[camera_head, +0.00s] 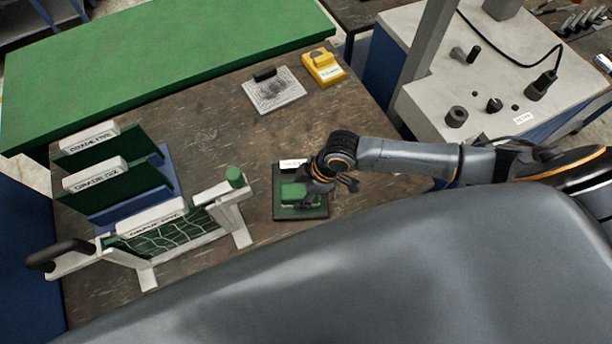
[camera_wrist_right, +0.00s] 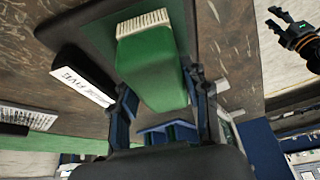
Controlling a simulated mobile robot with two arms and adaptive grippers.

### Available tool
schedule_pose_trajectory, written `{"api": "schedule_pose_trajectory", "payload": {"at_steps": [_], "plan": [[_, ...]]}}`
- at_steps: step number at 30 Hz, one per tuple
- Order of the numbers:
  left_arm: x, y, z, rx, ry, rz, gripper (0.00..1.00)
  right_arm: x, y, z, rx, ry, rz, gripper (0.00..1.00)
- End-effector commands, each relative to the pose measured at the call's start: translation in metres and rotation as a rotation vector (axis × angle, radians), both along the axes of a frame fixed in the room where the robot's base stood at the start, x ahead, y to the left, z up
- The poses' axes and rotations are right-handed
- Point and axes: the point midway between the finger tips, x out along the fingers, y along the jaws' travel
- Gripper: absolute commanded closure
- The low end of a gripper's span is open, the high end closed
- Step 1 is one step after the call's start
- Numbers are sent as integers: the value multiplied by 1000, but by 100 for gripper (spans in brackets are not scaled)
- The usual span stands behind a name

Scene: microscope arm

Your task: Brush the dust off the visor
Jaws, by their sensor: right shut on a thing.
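A green brush (camera_head: 293,191) with pale bristles is at the dark green pad (camera_head: 284,212) on the table in the head view. My right gripper (camera_head: 320,184) is shut on it. In the right wrist view the brush's green body (camera_wrist_right: 155,75) lies between the two fingers, its bristle edge at the far end. I cannot tell whether the brush touches the pad. I cannot make out which thing is the visor. My left gripper (camera_wrist_right: 282,24) shows only in the right wrist view, at the upper right. Its fingers are apart and empty.
A white frame (camera_head: 146,273) holding a green panel with pale lines stands at left. Behind it a blue rack (camera_head: 168,166) holds labelled dark green panels. A bristly grey mat (camera_head: 273,90) and a yellow box (camera_head: 323,67) lie at the back.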

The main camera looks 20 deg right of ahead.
Motion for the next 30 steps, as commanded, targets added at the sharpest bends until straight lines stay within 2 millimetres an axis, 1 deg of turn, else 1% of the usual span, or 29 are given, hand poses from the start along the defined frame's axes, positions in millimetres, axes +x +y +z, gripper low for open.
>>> {"api": "schedule_pose_trajectory", "payload": {"at_steps": [11,21,30], "plan": [[0,0,-1,0,0,0,60,-1,2,-2,-2,4,0,79],[0,0,-1,0,0,0,60,6,19,-1,-2,4,1,79],[0,0,0,0,0,0,60,6,19,0,-3,3,1,79]]}}
